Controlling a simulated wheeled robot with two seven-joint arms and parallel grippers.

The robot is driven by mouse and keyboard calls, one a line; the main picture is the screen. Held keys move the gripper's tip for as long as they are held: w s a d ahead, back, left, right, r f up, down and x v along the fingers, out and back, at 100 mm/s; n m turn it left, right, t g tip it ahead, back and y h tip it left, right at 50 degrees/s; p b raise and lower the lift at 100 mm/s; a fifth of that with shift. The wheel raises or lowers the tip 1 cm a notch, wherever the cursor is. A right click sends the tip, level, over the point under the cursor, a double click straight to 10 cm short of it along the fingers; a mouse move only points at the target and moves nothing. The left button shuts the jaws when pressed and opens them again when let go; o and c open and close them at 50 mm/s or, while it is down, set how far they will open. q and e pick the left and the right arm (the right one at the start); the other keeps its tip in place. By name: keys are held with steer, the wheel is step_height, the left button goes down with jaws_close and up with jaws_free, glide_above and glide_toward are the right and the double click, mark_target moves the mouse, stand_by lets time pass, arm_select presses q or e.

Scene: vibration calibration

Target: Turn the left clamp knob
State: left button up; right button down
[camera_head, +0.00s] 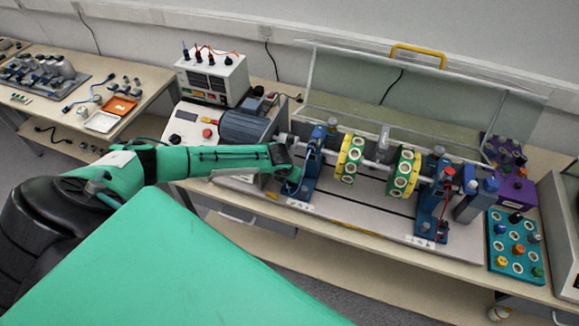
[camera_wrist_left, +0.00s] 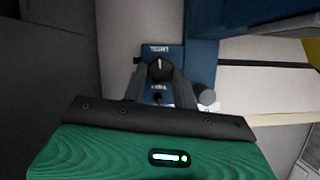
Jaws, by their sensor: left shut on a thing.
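The left clamp knob (camera_wrist_left: 160,68) is a dark round knob with a pale pointer mark, seen in the left wrist view. It sits on a blue clamp block (camera_wrist_left: 157,50) with white lettering above and below it. My left gripper (camera_wrist_left: 159,74) is shut on the knob, one finger on each side. In the head view my left gripper (camera_head: 290,182) reaches the foot of the left blue bearing stand (camera_head: 312,165), and the knob is hidden there. My right gripper is not in view.
A shaft with two yellow-green discs (camera_head: 350,158) runs right of my gripper to a second blue stand (camera_head: 432,200). A grey motor (camera_head: 243,128) stands close behind my forearm. A clear raised guard (camera_head: 400,95) is behind the rig. A teal knob tray (camera_head: 515,247) lies far right.

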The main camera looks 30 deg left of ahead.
arm_select(q)
steer(key=n, duration=0.1)
steer(key=n+y+p, duration=0.1)
steer(key=n, duration=0.2)
steer(key=shift+w+d+r+y+p, duration=0.15)
steer(key=shift+d+y+p, duration=0.15)
steer(key=shift+p, duration=0.1)
steer(key=shift+w+d+n+g+y+p, duration=0.1)
steer(key=shift+n+g+y+p, duration=0.35)
steer(key=shift+n, duration=0.9)
steer(key=shift+w+n+g+y+p, duration=0.1)
steer(key=shift+n+g+y+p, duration=0.3)
steer(key=shift+n, duration=0.95)
steer(key=o, duration=1)
steer(key=shift+s, duration=0.1)
steer(key=shift+b+v, duration=1.95)
steer(key=shift+v, duration=4.9)
